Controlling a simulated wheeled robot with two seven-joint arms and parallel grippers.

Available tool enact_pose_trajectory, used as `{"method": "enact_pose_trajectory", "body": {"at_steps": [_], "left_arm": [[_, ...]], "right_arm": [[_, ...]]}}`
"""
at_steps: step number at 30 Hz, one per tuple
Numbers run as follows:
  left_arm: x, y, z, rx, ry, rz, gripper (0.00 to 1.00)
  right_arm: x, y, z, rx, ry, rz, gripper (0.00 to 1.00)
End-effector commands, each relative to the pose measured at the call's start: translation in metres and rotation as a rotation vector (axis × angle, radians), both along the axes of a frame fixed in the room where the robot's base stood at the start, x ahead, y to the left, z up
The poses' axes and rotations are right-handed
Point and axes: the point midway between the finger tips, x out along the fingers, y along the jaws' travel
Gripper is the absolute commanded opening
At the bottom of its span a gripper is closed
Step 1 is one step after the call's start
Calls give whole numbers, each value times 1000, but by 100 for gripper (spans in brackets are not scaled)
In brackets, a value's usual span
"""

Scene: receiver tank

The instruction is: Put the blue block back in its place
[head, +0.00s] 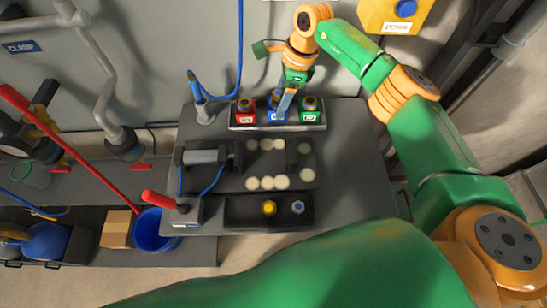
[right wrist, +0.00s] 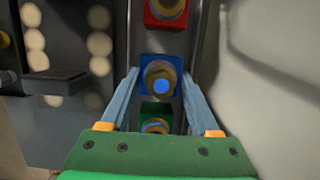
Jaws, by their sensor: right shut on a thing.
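The blue block (head: 275,101) has a brass fitting with a blue centre on top. It is in line between the red block (head: 246,110) and the green block (head: 310,108) at the rack (head: 278,128) on the back of the table. My right gripper (head: 284,104) comes down over it, shut on it. In the right wrist view the blue block (right wrist: 160,74) lies between the two fingers (right wrist: 160,82), with the red block (right wrist: 165,12) and green block (right wrist: 156,116) on either side. Whether its base rests fully in the rack is hidden. My left gripper is out of view.
A blue hose on a stand (head: 203,108) rises left of the rack. In front are a dark fixture with pale round discs (head: 267,183) and a black tray (head: 235,212) with a yellow and a blue-grey fitting. The table's right side (head: 355,160) is clear.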

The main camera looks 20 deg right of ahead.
Motion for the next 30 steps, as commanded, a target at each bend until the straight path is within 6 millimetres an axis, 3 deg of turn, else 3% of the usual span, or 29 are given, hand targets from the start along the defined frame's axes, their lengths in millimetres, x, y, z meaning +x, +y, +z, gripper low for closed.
{"method": "enact_pose_trajectory", "body": {"at_steps": [3, 9, 10, 13, 23, 30], "left_arm": [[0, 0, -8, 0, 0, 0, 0], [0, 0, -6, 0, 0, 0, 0], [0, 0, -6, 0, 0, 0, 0], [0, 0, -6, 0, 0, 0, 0], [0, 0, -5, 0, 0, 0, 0], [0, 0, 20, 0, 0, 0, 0]], "right_arm": [[0, 0, -9, 1, 0, 0, 0], [0, 0, -8, 1, 0, 0, 0], [0, 0, -8, 1, -1, 0, 67], [0, 0, -8, 1, -1, 1, 94], [0, 0, -6, 0, 0, 0, 97], [0, 0, 25, 0, -2, 0, 97]]}}
